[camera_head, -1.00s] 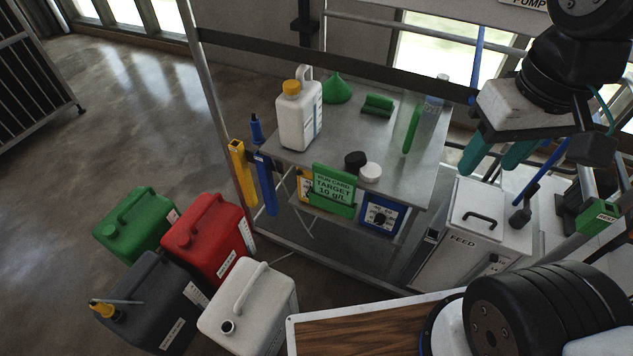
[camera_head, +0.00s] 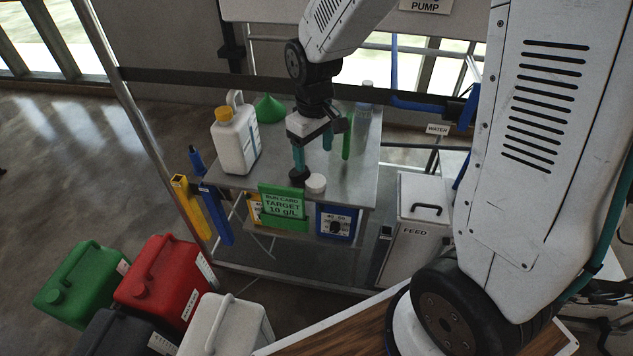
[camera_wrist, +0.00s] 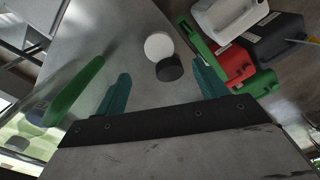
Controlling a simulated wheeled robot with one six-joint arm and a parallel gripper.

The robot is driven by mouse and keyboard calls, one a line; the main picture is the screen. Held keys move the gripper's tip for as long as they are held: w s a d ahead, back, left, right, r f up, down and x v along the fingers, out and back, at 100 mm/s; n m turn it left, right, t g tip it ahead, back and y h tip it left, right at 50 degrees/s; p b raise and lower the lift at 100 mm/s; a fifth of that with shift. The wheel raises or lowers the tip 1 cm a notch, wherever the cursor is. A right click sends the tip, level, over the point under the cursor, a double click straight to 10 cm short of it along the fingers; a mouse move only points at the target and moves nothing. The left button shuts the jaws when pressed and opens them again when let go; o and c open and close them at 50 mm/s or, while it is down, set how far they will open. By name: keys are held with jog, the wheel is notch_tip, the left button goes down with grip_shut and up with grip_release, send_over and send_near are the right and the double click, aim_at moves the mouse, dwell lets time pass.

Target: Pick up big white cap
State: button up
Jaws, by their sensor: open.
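The big white cap (camera_head: 316,184) lies on the grey metal table near its front edge, just behind the green run card. It also shows in the wrist view (camera_wrist: 158,46) as a white disc, beside the black cap (camera_wrist: 169,69). In the head view the black cap (camera_head: 299,177) is partly hidden behind a finger of my gripper. My gripper (camera_head: 312,150) is over the table, above and close to the two caps. Its teal fingers are apart, and in the wrist view (camera_wrist: 160,85) nothing is held between them. Both caps appear ahead, between the finger directions.
A white jug with an orange cap (camera_head: 235,138) and a green funnel (camera_head: 269,108) stand on the table. A green tube (camera_head: 347,144) and a clear bottle (camera_head: 362,118) are at the right. The green card (camera_head: 284,207) rises at the front edge. Several canisters stand on the floor.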

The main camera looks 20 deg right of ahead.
aim_at(313, 179)
notch_tip(313, 179, down, 8)
jog(key=shift+w+f, duration=0.15)
jog(key=shift+f, duration=0.1)
jog(key=c, duration=1)
